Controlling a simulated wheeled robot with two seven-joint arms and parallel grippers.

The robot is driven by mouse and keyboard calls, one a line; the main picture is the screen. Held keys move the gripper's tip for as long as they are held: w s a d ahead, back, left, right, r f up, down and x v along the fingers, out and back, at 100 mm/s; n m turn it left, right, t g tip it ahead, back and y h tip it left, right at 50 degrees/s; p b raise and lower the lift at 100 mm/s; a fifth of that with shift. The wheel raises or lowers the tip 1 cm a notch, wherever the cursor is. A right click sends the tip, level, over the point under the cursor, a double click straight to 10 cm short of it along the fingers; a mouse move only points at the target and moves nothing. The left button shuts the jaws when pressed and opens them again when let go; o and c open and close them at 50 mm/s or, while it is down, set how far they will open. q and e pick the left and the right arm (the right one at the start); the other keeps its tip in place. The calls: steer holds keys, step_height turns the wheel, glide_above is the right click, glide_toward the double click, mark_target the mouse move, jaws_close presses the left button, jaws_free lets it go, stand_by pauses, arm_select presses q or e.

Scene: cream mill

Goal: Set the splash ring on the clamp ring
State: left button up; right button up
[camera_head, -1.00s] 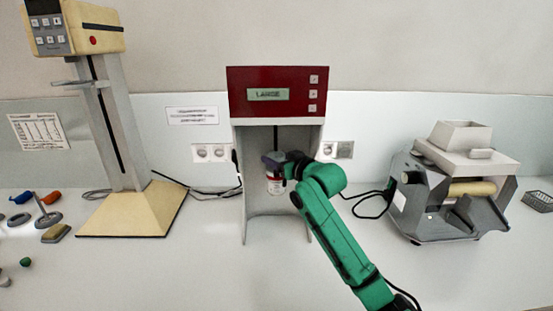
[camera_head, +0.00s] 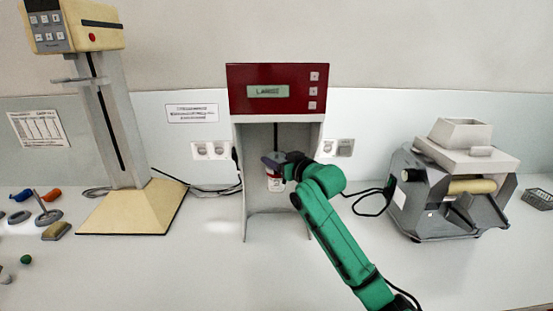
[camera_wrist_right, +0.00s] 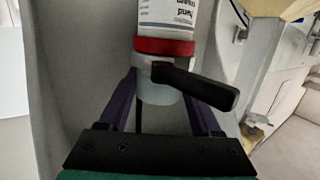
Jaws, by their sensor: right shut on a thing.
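My right gripper (camera_head: 272,161) is inside the niche of the red-topped machine (camera_head: 277,90), at the upper part of a white jar (camera_head: 274,184) with a red band. In the right wrist view its purple fingers flank a pale grey round piece (camera_wrist_right: 157,95), and it is shut on it. A black lever (camera_wrist_right: 205,88) sticks out from that piece, against the red band (camera_wrist_right: 165,46) of the labelled jar (camera_wrist_right: 167,12). I cannot tell for certain which part is the splash ring and which the clamp ring. My left gripper is out of view.
A tall stand (camera_head: 125,210) with a beige base is at the left. Small parts, including a dark ring (camera_head: 19,217) and a disc with a post (camera_head: 48,218), lie at the far left. A grey roller mill (camera_head: 450,200) stands at the right. The front counter is clear.

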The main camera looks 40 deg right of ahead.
steer(key=shift+f, duration=0.35)
stand_by(0.5)
steer(key=o, duration=1.4)
steer(key=v, duration=0.8)
steer(key=shift+p, duration=0.45)
